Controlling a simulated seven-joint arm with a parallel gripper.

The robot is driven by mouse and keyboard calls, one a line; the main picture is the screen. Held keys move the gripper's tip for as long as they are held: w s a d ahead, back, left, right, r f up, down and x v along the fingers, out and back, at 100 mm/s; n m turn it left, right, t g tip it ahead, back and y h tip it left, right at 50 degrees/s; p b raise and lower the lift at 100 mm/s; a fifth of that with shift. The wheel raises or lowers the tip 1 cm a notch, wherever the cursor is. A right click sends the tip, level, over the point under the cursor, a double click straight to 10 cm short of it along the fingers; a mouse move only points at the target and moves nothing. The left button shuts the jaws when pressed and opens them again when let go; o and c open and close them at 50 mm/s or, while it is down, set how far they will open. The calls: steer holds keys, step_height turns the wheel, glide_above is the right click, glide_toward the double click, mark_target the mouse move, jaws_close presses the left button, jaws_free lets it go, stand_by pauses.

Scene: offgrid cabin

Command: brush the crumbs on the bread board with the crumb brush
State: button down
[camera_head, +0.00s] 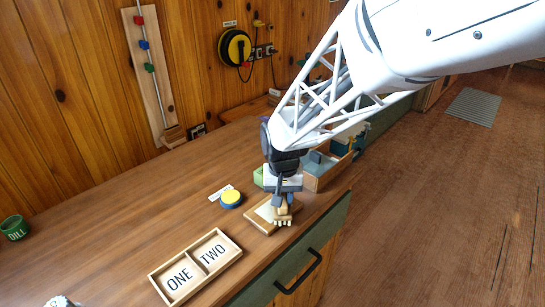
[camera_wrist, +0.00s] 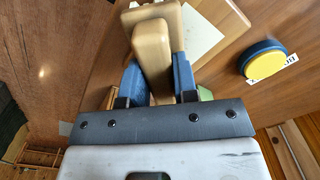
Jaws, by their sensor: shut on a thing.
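The crumb brush (camera_head: 284,212) has a tan wooden body and pale bristle tufts along its lower edge. My gripper (camera_head: 282,200) points down and is shut on it. In the wrist view the brush (camera_wrist: 152,45) stands between the two blue fingers of my gripper (camera_wrist: 158,85). The bread board (camera_head: 256,221) is a small wooden board with a pale top, near the counter's front edge. The brush is over its right part; I cannot tell whether the bristles touch it. The board also shows beyond the brush in the wrist view (camera_wrist: 204,38). I cannot make out any crumbs.
A two-part wooden tray marked ONE and TWO (camera_head: 158,277) lies nearer. A wooden box (camera_head: 322,176) stands behind my gripper at right. A green DILL cup (camera_head: 14,229) is far left; the counter between is clear.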

steer(key=shift+s+d, duration=0.75)
steer(key=shift+s, duration=0.05)
steer(key=shift+w+a, duration=2.35)
steer(key=shift+w, duration=0.05)
steer(key=shift+w+a+r, duration=0.15)
step_height(320, 180, up, 8)
